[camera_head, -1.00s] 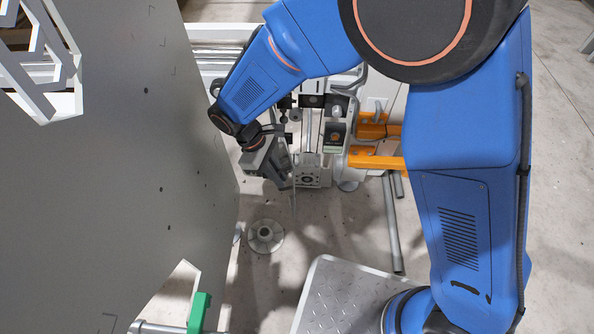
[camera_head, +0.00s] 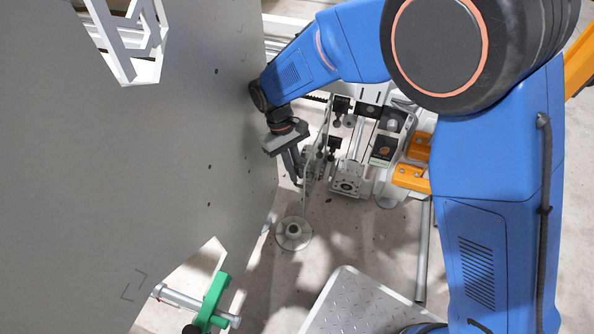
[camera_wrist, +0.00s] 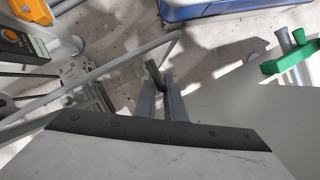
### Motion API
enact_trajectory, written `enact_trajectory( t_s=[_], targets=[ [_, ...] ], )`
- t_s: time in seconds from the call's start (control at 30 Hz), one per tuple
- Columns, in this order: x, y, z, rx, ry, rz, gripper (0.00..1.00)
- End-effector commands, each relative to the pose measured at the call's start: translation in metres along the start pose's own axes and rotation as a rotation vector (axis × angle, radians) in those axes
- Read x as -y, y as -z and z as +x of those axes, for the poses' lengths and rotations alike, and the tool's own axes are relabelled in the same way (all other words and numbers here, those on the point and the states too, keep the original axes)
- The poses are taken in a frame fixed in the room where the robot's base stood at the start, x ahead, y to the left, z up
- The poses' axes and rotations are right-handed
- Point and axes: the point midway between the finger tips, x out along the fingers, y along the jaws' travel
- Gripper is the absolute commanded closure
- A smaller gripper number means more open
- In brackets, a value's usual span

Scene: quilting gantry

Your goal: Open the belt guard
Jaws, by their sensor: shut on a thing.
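The belt guard (camera_head: 317,165) seems to be the thin pale plate standing nearly edge-on in front of the drive parts in the head view. In the wrist view it looks like a long thin grey strip (camera_wrist: 95,82) running from lower left to upper middle. My gripper (camera_head: 298,183) is at the guard's left side in the head view. In the wrist view my gripper (camera_wrist: 156,75) is shut on a small dark part by the strip's right end, seemingly the guard's handle. The fingers hide most of that part. The guard stands at an angle to the drive parts behind it.
A large grey panel (camera_head: 130,150) fills the left, close to my wrist. A green clamp (camera_head: 212,300) sits at its lower edge. A round floor foot (camera_head: 294,233) is below my gripper. Orange brackets (camera_head: 411,178) and a tread plate (camera_head: 365,305) lie to the right.

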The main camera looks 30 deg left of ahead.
Motion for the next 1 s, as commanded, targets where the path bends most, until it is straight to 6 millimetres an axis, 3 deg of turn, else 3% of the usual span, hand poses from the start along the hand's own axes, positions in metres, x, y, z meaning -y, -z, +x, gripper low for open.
enact_trajectory(
  t_s=[0.13, 0.17, 0.2, 0.57, 1.0],
  targets=[
    [0.002, -0.001, 0.001, 0.002, 0.002, -0.001, 1.0],
    [0.002, -0.001, 0.001, 0.002, 0.002, -0.001, 0.88],
    [0.002, -0.001, 0.001, 0.002, 0.001, -0.001, 0.84],
    [0.001, -0.002, -0.004, -0.001, 0.0, -0.001, 0.84],
    [0.003, -0.028, -0.068, -0.002, 0.001, -0.002, 0.84]
  ],
)
